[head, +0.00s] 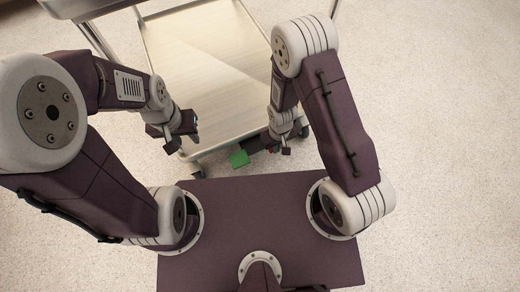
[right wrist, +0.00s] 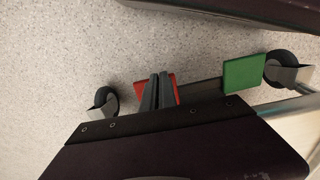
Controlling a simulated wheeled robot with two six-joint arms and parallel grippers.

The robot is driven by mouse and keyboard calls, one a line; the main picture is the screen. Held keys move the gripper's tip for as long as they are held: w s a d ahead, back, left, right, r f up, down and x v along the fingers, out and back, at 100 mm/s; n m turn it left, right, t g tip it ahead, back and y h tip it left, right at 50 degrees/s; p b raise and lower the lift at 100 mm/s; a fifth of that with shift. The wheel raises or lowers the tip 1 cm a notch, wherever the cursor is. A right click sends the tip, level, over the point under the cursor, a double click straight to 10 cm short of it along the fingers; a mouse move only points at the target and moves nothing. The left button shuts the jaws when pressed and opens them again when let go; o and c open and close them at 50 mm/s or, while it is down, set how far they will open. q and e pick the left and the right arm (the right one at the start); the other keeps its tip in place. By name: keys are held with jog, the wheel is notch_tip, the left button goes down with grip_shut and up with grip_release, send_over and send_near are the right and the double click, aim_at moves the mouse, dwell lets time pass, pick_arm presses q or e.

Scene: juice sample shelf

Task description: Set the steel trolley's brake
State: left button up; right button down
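The steel trolley (head: 205,55) stands in front of me, its pale lower shelf near the floor. Low on its near side, a green pedal (head: 238,158) sticks out; it also shows in the right wrist view (right wrist: 244,73). A red pedal (right wrist: 138,93) sits at the other end of the same dark bar (right wrist: 200,91). My right gripper (right wrist: 159,88) is shut, its fingers close together in front of the red pedal and partly hiding it. Contact cannot be told. My left gripper (head: 186,122) is above the shelf's near left corner; its opening is unclear.
Trolley casters show at the near left (head: 197,169) and near right corners, and on either side of the pedals in the right wrist view (right wrist: 285,68). My dark base is close to the trolley's near edge. The speckled floor (head: 430,120) to the right is clear.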

jog(key=shift+f, duration=0.25)
jog(key=shift+r, duration=0.1)
notch_tip(320, 180, up, 7)
jog(key=p, duration=0.7)
dwell(0.4)
